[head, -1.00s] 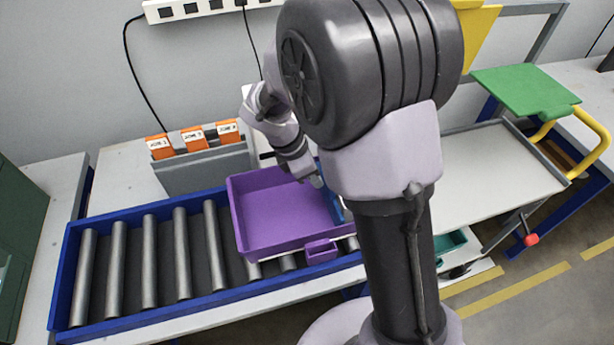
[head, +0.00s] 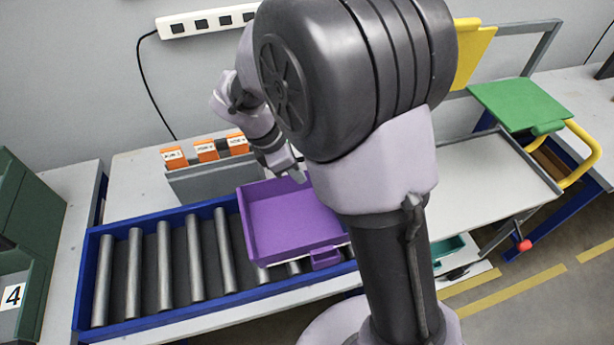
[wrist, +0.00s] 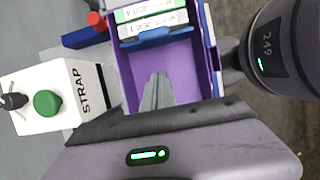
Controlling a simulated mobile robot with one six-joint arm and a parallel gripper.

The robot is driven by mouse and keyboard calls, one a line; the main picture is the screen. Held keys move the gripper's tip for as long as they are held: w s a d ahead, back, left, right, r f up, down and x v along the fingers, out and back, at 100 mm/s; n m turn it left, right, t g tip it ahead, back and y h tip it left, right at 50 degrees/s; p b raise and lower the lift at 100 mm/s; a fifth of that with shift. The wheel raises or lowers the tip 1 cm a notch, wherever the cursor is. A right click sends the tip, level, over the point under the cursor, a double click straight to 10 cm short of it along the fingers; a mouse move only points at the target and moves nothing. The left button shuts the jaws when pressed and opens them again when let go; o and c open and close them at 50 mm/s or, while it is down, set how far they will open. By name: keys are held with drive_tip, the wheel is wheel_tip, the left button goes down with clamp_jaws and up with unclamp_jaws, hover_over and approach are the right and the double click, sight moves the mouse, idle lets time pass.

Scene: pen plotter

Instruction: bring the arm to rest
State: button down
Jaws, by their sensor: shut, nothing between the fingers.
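My gripper (wrist: 157,92) is shut and empty. In the wrist view its grey fingers show together in front of the purple tray's floor. In the head view the gripper (head: 298,176) hangs near the tray's back edge, partly hidden behind my large arm joint. The purple tray (head: 295,225) sits on the roller conveyor; it also shows in the wrist view (wrist: 190,82). My arm is bent, with its upper part filling the middle of the head view.
A grey holder (head: 215,180) with orange-labelled folders stands behind the blue-framed conveyor (head: 165,318). A white STRAP box (wrist: 50,75) with a green button shows in the wrist view. A pale cart top (head: 480,185) and a green panel (head: 525,103) are to the right.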

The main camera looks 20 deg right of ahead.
drive_tip(key=shift+a+r, duration=0.2)
drive_tip(key=shift+r, duration=0.1)
drive_tip(key=s+a+r+m+t+y+b, duration=0.1)
drive_tip(key=s+r+m+t+y+b, duration=0.2)
drive_tip(key=s+m, duration=0.6)
drive_tip(key=s+a+r+m+t+y+b, duration=0.1)
drive_tip(key=s+r+m+t+y+b, duration=0.1)
drive_tip(key=s+m, duration=0.8)
wheel_tip(320, 180, up, 3)
drive_tip(key=m+y+b, duration=0.1)
drive_tip(key=m+b, duration=0.1)
drive_tip(key=m, duration=0.1)
drive_tip(key=shift+f+t, duration=0.2)
drive_tip(key=shift+t, duration=0.2)
